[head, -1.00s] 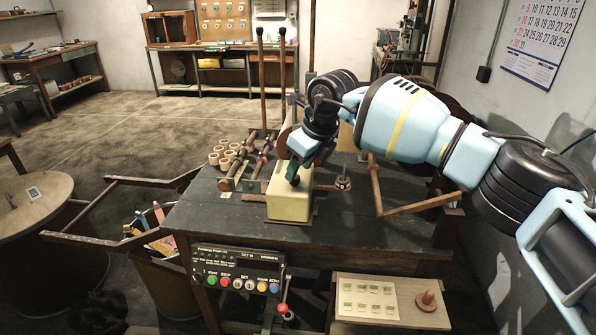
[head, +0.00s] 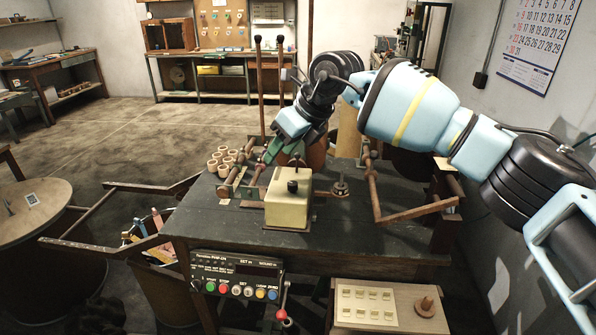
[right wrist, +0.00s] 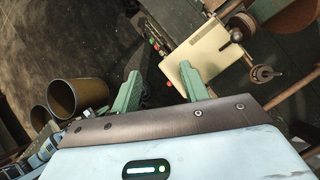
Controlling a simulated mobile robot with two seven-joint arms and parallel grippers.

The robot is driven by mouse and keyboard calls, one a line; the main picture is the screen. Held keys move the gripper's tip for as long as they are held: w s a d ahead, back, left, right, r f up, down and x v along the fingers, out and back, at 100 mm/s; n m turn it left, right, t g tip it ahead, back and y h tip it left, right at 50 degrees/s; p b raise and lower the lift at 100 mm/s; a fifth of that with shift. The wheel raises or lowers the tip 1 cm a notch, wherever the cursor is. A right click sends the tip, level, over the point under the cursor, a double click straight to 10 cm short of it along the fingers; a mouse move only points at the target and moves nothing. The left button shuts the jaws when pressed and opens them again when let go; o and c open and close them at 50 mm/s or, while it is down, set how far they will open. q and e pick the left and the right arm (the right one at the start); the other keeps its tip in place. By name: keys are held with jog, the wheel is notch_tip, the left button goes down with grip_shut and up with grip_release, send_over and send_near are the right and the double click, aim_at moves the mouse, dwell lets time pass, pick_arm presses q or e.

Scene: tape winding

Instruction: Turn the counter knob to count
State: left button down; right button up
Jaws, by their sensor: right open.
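My right gripper (head: 272,153) is behind and left of the box in the head view, apart from the knob. Its two green fingers (right wrist: 160,82) are spread in the right wrist view, with nothing between them. My left gripper is not in view.
Several cardboard-coloured rings (head: 222,160) stand left of the box. A wooden crank arm (head: 415,212) and a small round post (head: 340,188) are to its right. A control panel (head: 237,275) with a red-ball lever (head: 282,314) hangs on the bench front.

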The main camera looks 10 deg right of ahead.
jog(key=a+r+m+t+y, duration=0.3)
jog(key=a+r+y, duration=0.9)
jog(key=r, duration=0.5)
jog(key=w+d+r+m+t+h, duration=0.35)
jog(key=r+m+t, duration=0.25)
jog(key=m+t, duration=0.3)
jog(key=w+d+r+m+t+h, duration=0.2)
jog(key=d+r+m+t, duration=0.3)
jog(key=m, duration=0.6)
jog(key=w+d+f+m+t+h, duration=0.1)
jog(key=w+d+f+m+h, duration=0.15)
jog(key=m+h, duration=0.35)
jog(key=w+d+f+m+h, duration=0.1)
jog(key=d+m+h, duration=0.2)
jog(key=m+h, duration=0.35)
jog(key=m+g+y+p, duration=0.1)
jog(key=m+g, duration=0.7)
jog(key=g, duration=0.9)
send_near(293, 184)
jog(key=shift+x, duration=4.2)
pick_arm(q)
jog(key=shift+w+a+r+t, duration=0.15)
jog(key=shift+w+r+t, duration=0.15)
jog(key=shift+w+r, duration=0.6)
